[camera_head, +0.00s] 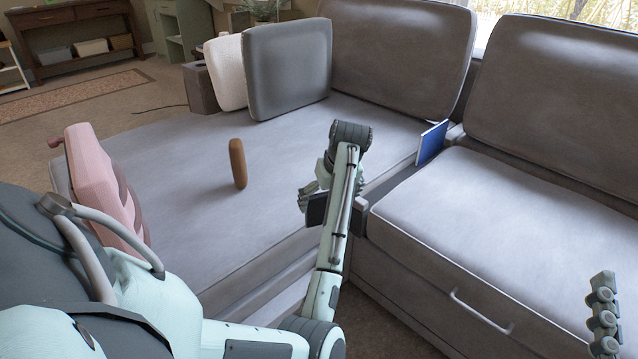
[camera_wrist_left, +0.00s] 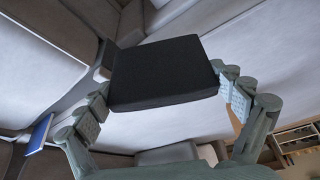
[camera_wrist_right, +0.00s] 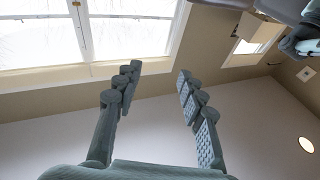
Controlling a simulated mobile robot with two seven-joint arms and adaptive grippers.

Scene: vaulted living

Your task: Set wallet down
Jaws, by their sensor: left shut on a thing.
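The wallet (camera_wrist_left: 165,72) is a black, flat, boxy thing in the left wrist view. My left gripper (camera_wrist_left: 160,95) is shut on it, one finger at each side. In the head view the wallet (camera_head: 317,209) shows as a dark piece partly hidden behind my left arm. There my left gripper (camera_head: 309,196) is over the front edge of the sofa, near the gap between its two seat parts. I cannot tell whether the wallet touches the sofa. My right gripper (camera_wrist_right: 157,85) is open and empty, with window and wall behind it.
The grey sofa (camera_head: 190,150) has free seat room. A brown upright object (camera_head: 237,163) stands on its left seat, and a blue book-like object (camera_head: 432,143) stands in the gap by the backrests. A pink object (camera_head: 100,185) is at left. Cushions (camera_head: 288,68) lean at the back.

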